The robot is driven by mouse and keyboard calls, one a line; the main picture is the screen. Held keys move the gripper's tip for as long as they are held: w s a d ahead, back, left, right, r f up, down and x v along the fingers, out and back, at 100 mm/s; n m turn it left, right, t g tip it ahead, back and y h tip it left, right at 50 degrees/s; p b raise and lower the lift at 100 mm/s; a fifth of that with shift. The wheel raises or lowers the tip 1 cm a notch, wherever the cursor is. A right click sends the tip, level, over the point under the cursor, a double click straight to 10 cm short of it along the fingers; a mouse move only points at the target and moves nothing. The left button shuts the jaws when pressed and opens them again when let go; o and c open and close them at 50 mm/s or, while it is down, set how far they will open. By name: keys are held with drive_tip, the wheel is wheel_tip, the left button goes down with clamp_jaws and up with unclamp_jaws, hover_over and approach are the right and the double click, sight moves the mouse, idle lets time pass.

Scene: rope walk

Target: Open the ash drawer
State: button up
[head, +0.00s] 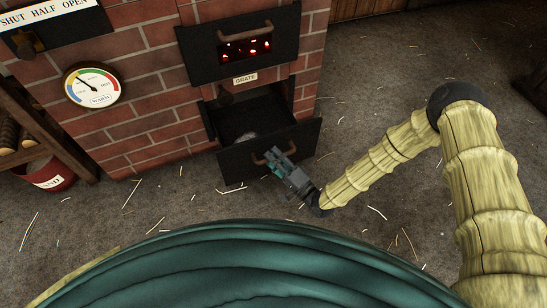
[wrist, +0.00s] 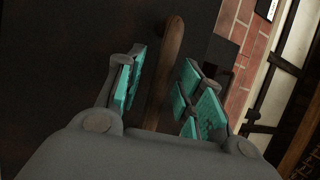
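The ash drawer (head: 297,139) is a dark metal box low in the brick furnace. It stands out from the brickwork, and its black inside with a little grey stuff in it shows from above. Its brown bar handle (head: 260,160) is on the front panel. My gripper (head: 277,160) is at this handle, in front of the panel. In the wrist view the handle (wrist: 172,60) runs between my two teal-padded fingers (wrist: 160,88), which stand apart with a gap showing on the left side. Whether a pad touches the handle on the right is unclear.
Above the drawer is a dark grate door (head: 270,25) with glowing coals behind its slots and a "GRATE" label (head: 245,79). A dial gauge (head: 94,86) is on the bricks. A red bucket (head: 45,174) and wooden rack (head: 35,125) stand left. The straw-strewn floor right is clear.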

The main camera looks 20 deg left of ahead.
drive_tip(key=v, duration=1.2)
idle(0.3)
drive_tip(key=s+d+f+n+g+h+p, duration=0.1)
drive_tip(key=s+d+f+g+h, duration=0.1)
drive_tip(key=s+d+f+h, duration=0.35)
drive_tip(key=s+d+f+n+g+h, duration=0.25)
drive_tip(key=d+h, duration=0.35)
drive_tip(key=d, duration=0.4)
drive_tip(key=s+d+r+g+h, duration=0.2)
drive_tip(key=s+d+r+h, duration=0.1)
drive_tip(key=s+d, duration=0.4)
drive_tip(key=s+d+r+g+h, duration=0.2)
drive_tip(key=s+d+h, duration=0.2)
drive_tip(key=s+d, duration=0.4)
wheel_tip(320, 180, up, 38)
drive_tip(key=p, duration=3.8)
drive_tip(key=shift+w+a+p, duration=0.15)
drive_tip(key=shift+w+p, duration=0.1)
drive_tip(key=shift+p, duration=0.15)
